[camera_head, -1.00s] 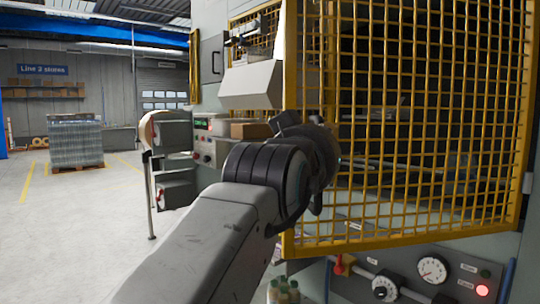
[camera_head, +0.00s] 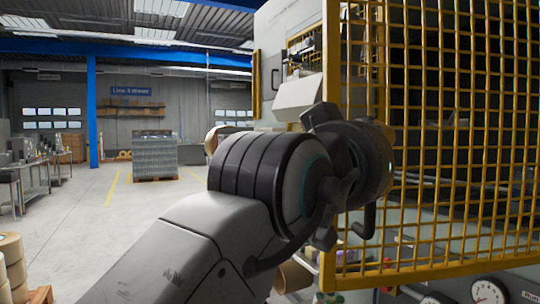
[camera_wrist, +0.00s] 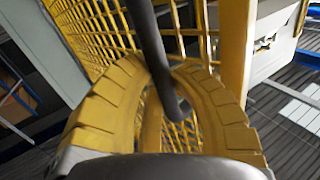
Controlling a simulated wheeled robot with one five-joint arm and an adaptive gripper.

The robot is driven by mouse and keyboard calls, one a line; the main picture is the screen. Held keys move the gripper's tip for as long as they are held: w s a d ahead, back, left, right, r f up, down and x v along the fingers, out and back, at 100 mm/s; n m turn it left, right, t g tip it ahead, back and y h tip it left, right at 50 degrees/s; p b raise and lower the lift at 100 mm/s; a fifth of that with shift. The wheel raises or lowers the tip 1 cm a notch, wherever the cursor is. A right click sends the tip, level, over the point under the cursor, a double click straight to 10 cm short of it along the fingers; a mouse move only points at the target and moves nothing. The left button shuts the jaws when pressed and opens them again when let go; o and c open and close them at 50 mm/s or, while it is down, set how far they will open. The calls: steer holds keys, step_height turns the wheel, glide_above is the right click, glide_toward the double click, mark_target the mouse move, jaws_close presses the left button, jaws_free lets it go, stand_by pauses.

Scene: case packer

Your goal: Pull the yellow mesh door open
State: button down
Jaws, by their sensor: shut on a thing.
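The yellow mesh door (camera_head: 455,130) fills the right of the head view. Its free left edge stands out toward me from the machine, so it is partly open. A dark bar handle (camera_wrist: 149,45) with a bent end crosses the wrist view in front of the mesh (camera_wrist: 97,30). My gripper (camera_wrist: 162,68) is shut on this handle, its yellow ribbed fingers curving around the bar from both sides. In the head view my wrist hides most of the grip, and the handle's lower end (camera_head: 370,220) shows just below it.
Behind the door is the grey machine body (camera_head: 272,35) with a light sloped hood (camera_head: 299,93). A gauge (camera_head: 487,292) sits on the lower panel. Open floor (camera_head: 130,225) lies to the left, with a wrapped pallet stack (camera_head: 153,155) farther back. Cardboard rolls (camera_head: 12,262) stand at lower left.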

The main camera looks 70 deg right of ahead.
steer(key=c, duration=1)
jaws_free()
steer(key=shift+w+a, duration=0.1)
steer(key=shift+w, duration=0.05)
steer(key=v, duration=1.2)
steer(key=shift+c, duration=0.3)
